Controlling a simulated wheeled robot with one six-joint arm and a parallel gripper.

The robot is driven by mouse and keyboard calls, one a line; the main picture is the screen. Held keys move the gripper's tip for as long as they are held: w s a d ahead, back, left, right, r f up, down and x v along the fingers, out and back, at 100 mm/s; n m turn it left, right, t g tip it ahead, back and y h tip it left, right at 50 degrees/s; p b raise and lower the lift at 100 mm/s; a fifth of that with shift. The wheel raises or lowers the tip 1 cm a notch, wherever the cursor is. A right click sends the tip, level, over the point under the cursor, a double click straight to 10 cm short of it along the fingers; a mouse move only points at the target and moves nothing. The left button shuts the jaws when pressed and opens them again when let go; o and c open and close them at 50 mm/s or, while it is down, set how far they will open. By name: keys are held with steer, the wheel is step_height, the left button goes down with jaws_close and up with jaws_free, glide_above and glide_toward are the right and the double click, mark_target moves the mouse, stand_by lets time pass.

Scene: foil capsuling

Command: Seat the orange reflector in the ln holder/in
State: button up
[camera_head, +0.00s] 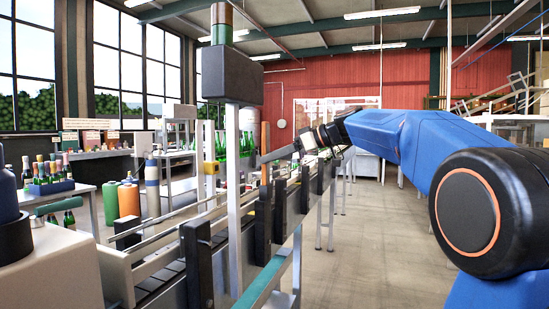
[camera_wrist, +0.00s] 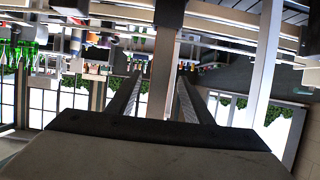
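My gripper (camera_head: 266,157) reaches left over the conveyor line in the head view, its grey fingers seen edge-on. In the wrist view my gripper (camera_wrist: 159,78) shows two dark fingers standing apart, with a wide gap between them and nothing visibly held. A small upright orange piece (camera_head: 264,174) shows just below the fingertips in the head view; it may be the reflector, but it is too small to be sure. I cannot pick out the named holder with certainty.
A grey box on a pale post (camera_head: 232,150) stands in front of the conveyor (camera_head: 165,280). Several dark upright blocks (camera_head: 263,232) line its near rail. Green bottles (camera_head: 246,143) stand behind. The floor (camera_head: 365,240) to the right is clear.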

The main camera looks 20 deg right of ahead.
steer(key=v, duration=1.7)
steer(key=shift+s+d, duration=0.2)
steer(key=shift+d, duration=0.05)
